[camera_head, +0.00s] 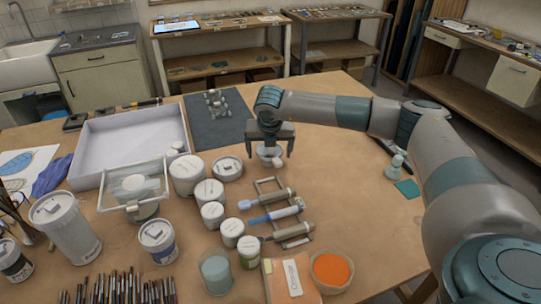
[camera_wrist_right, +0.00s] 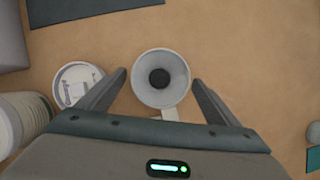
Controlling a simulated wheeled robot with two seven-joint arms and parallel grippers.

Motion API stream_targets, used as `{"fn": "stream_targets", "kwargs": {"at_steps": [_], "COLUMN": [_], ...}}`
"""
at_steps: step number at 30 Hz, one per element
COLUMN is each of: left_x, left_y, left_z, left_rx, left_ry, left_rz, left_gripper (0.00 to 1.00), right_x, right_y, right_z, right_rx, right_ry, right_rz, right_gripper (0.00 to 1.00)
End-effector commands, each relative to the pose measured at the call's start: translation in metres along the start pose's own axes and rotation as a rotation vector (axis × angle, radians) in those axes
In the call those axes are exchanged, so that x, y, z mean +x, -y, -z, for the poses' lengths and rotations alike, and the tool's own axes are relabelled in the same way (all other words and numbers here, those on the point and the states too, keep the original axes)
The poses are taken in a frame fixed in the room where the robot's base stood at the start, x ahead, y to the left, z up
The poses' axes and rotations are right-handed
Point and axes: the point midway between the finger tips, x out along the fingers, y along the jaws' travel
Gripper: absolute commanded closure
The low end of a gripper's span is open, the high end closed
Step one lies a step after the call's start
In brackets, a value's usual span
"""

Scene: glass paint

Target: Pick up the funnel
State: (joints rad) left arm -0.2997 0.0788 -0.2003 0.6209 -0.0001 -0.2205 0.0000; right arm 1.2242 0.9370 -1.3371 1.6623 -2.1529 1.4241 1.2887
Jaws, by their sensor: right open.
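The funnel (camera_wrist_right: 160,78) is light grey with a round wide mouth and a dark centre hole. In the right wrist view it lies between the two open fingers of my right gripper (camera_wrist_right: 161,88), and gaps show on both sides. In the head view the funnel (camera_head: 268,152) is partly hidden by my right gripper (camera_head: 277,153), which points down over it with its fingers on either side. My left gripper is not in view.
A white lidded jar (camera_wrist_right: 76,84) stands close to the left finger. White jars (camera_head: 188,174), a tool rack (camera_head: 272,186), an orange bowl (camera_head: 331,270) and a white tray (camera_head: 95,155) are nearby. The table right of the gripper is mostly clear.

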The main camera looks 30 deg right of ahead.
Motion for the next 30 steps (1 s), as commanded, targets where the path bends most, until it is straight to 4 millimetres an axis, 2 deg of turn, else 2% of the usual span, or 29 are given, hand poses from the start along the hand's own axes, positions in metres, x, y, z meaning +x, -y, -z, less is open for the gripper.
{"fn": "stream_targets", "kwargs": {"at_steps": [5, 17, 18, 23, 30], "left_x": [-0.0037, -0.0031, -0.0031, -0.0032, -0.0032], "left_y": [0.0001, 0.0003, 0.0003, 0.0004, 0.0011], "left_z": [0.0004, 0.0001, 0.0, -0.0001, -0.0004], "left_rx": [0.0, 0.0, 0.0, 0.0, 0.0], "left_ry": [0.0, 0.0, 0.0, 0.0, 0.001], "left_rz": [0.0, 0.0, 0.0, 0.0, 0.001], "left_gripper": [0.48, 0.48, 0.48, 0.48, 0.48], "right_x": [0.0084, 0.0082, 0.0082, 0.0081, 0.0079], "right_y": [-0.0001, -0.0001, -0.0001, -0.0001, -0.0002], "right_z": [0.0004, 0.0004, 0.0004, 0.0003, 0.0001], "right_rx": [-0.001, -0.001, -0.001, -0.001, -0.001], "right_ry": [0.001, 0.001, 0.001, 0.001, 0.001], "right_rz": [0.0, 0.0, 0.0, 0.0, -0.001], "right_gripper": [0.15, 0.15, 0.19, 0.58, 0.6]}}
